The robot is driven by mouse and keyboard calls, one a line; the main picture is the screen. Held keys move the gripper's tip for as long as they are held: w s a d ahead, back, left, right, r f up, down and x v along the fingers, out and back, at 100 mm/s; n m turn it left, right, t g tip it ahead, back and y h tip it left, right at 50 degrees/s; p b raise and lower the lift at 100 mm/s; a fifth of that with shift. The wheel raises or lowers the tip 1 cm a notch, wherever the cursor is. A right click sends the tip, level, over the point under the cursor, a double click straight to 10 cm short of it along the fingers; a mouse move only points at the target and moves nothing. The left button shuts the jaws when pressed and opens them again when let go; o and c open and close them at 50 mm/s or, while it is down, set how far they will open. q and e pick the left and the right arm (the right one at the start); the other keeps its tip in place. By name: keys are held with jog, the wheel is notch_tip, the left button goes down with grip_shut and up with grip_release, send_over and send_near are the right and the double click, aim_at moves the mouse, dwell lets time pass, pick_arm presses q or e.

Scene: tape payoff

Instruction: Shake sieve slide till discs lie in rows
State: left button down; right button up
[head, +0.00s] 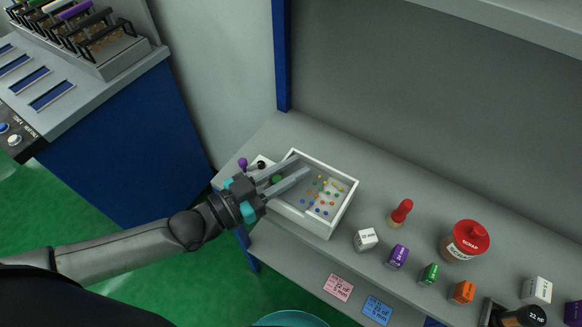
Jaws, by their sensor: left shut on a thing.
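The sieve slide (342,211) is a pale, shallow, open box near the left end of the grey bench. Several small discs (322,196) in red, orange, yellow, blue and green lie on its floor, spread in loose, uneven lines. My left gripper (303,165) reaches across the slide's left wall, its two long grey fingers over the left part. It is shut on the slide, but the exact contact is hard to see. A green round thing (277,179) shows between the fingers. The fingers and wrist hide part of the left wall. My right gripper is out of view.
Purple (243,162) and black (261,165) knobs stand left of the slide. To the right are a red-topped stamp-like piece (401,212), small labelled blocks and a red-lidded scrap jar (465,240). Pink (338,287) and blue (377,310) cards lie in front.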

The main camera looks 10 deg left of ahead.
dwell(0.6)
pick_arm(q)
jog(key=shift+s+d+r+p, duration=0.1)
jog(key=shift+s+d+p, duration=0.25)
jog(key=shift+d+p, duration=0.45)
jog(key=shift+s+d, duration=0.1)
jog(key=shift+d, duration=0.35)
jog(key=c, duration=0.7)
grip_release()
jog(key=p+v, duration=0.1)
jog(key=v, duration=1.4)
jog(key=shift+a+p, duration=0.2)
jog(key=shift+p, duration=0.15)
